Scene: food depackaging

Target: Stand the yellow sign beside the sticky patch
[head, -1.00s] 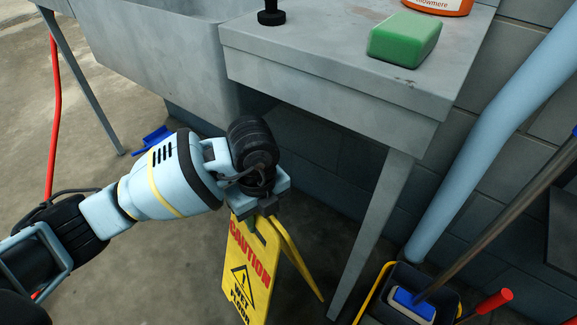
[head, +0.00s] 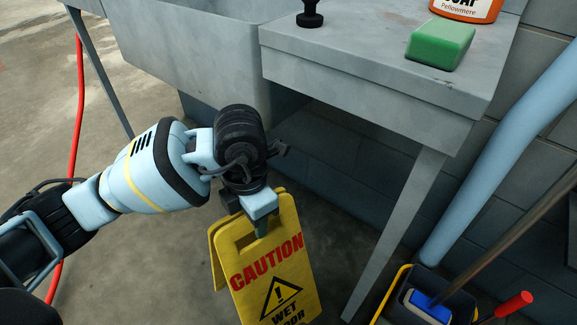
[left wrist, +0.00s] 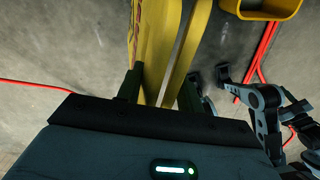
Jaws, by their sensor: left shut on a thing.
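The yellow folding sign (head: 272,272) has red CAUTION lettering and a black warning triangle. My left gripper (head: 260,222) is shut on its top edge, and the sign hangs upright beneath it with its two panels slightly apart. In the left wrist view the sign (left wrist: 165,50) sits between the fingers of my left gripper (left wrist: 158,88). The sign's lower edge is cut off in the head view, so I cannot tell whether it touches the floor. I cannot make out the sticky patch.
A grey sink counter (head: 370,75) with a green sponge (head: 440,45) and an orange-labelled soap container (head: 467,8) is behind the sign. Its leg (head: 400,225) stands to the sign's right, near a mop bucket (head: 440,300). A red hose (head: 76,130) runs along the floor at left.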

